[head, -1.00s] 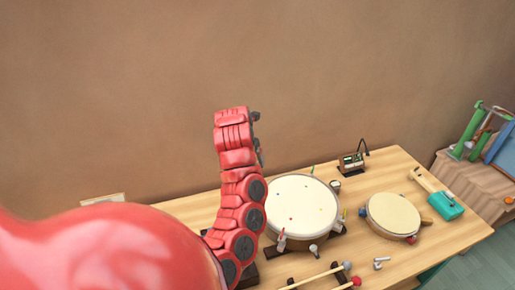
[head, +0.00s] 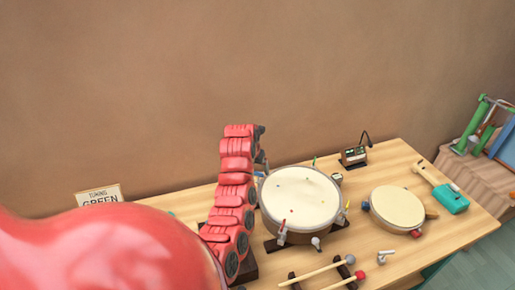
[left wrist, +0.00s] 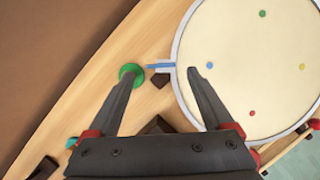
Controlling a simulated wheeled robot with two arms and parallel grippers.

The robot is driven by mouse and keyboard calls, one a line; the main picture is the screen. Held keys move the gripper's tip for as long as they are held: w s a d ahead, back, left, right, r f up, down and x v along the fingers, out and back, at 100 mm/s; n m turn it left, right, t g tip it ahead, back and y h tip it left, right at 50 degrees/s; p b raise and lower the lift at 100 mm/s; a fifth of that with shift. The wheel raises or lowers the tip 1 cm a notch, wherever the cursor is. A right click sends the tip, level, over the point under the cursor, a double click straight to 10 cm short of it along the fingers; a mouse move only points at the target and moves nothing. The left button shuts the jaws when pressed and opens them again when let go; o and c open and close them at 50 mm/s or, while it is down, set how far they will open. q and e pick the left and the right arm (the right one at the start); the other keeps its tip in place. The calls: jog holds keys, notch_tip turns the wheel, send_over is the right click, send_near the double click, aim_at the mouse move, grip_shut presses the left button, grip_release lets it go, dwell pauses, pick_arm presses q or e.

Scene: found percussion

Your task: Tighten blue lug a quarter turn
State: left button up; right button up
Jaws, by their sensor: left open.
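The large drum (head: 300,195) stands on the table, its cream head marked with small coloured dots. It also shows in the left wrist view (left wrist: 235,80). There the blue lug (left wrist: 160,66) sticks out from the drum's rim, joined to a green round piece (left wrist: 131,69). My left gripper (left wrist: 162,72) is open, its dark fingertips on either side of the blue lug. One fingertip overlaps the green piece and the other overlaps the drum's edge; contact cannot be told. In the head view my red left arm hides the drum's left side, and the gripper shows only as dark parts (head: 262,150).
A smaller drum (head: 398,207), a teal-headed mallet (head: 450,198) and a small device (head: 353,154) are on the right of the table (head: 440,240). Sticks with round heads (head: 325,268) lie in front. A sign (head: 99,195) reading "TUNING GREEN" stands at the back left.

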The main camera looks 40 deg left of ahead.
aim_at(258, 173)
pick_arm(q)
jog(key=shift+p+x, duration=0.35)
jog(key=shift+x, duration=1.3)
grip_shut()
